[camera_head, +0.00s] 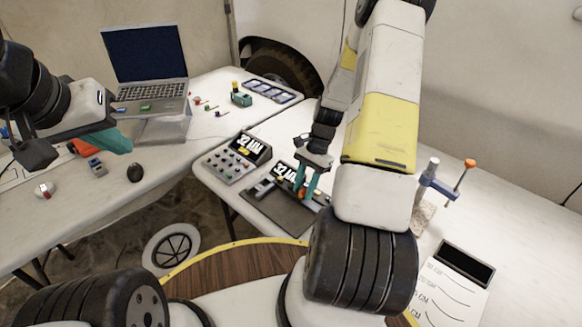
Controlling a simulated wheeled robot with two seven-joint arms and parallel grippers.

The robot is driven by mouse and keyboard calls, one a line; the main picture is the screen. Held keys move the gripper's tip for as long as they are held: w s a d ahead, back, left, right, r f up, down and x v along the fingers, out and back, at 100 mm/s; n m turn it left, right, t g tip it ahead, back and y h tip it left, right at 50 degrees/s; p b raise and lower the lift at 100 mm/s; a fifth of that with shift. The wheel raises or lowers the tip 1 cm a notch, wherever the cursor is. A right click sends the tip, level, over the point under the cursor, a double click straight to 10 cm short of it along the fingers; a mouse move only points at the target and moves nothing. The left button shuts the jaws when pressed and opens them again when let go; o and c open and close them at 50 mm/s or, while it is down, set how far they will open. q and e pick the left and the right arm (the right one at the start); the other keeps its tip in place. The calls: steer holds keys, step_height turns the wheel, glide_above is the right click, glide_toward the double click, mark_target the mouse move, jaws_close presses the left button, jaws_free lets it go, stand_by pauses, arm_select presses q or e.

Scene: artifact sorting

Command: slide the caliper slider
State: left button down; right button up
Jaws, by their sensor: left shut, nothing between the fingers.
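The caliper device lies on a dark tray (272,209) on the right-hand table. A grey block (263,187) sits at its left part, and a display (284,171) reading "52 MM" stands behind it. My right gripper (304,192) points down over the right part of the device, its teal fingers around or just beside a small orange piece. The arm and fingers hide part of the slider, and I cannot tell whether the fingers grip it. My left gripper (126,143) is shut and empty above the left table, far from the caliper.
A button panel (229,165) with another "52 MM" display stands left of the tray. A clamp-like stand (437,183) and a scale board (446,293) are to the right. A laptop (147,62) and small objects are on the left table. A gap separates the tables.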

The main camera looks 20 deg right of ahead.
jaws_close()
stand_by(1.4)
